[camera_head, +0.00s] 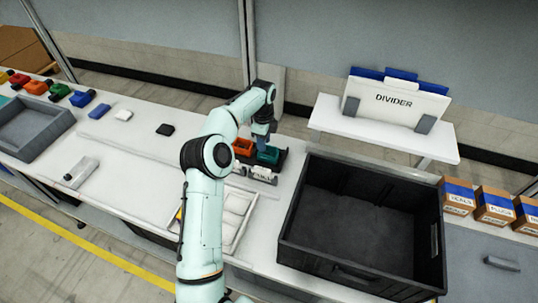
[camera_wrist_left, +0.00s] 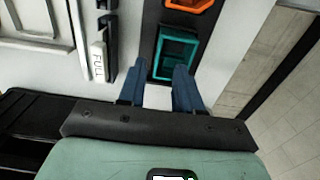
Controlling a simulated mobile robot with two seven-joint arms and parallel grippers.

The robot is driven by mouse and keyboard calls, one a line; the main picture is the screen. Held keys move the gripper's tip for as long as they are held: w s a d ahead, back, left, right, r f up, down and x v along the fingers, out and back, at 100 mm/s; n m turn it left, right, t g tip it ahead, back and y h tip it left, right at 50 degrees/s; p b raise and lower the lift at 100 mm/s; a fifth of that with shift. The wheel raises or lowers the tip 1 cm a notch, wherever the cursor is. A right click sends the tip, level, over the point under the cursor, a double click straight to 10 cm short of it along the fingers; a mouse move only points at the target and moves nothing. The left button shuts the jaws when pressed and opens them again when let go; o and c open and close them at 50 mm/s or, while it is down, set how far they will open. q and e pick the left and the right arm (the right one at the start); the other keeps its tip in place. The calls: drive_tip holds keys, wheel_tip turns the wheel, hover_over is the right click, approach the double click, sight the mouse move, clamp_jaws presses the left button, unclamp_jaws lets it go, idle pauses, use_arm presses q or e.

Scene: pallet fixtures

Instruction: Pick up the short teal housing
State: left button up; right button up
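The teal housing (camera_head: 268,155) sits in a black fixture, beside an orange housing (camera_head: 243,146). In the left wrist view the teal housing (camera_wrist_left: 163,66) is a rectangular, open-topped shape just beyond my fingertips. My left gripper (camera_head: 263,138) is above the fixture at the teal housing. My right gripper is not in view.
A large black crate (camera_head: 287,250) stands right of the fixture, and a white tray (camera_head: 228,238) in front of it. A grey bin (camera_head: 62,126) is at the left. A raised white shelf (camera_head: 335,128) holds a DIVIDER sign (camera_head: 395,101). Small cartons (camera_head: 494,207) stand at the right.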

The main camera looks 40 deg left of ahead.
sight(267, 153)
use_arm(q)
drive_tip(key=shift+w+f, duration=0.15)
drive_tip(key=shift+f, duration=0.45)
drive_tip(key=f, duration=0.2)
drive_tip(key=d+f, duration=0.1)
drive_tip(key=f, duration=0.1)
drive_tip(key=shift+d+f, duration=0.1)
drive_tip(key=shift+f, duration=0.4)
drive_tip(key=shift+c, duration=0.3)
clamp_jaws()
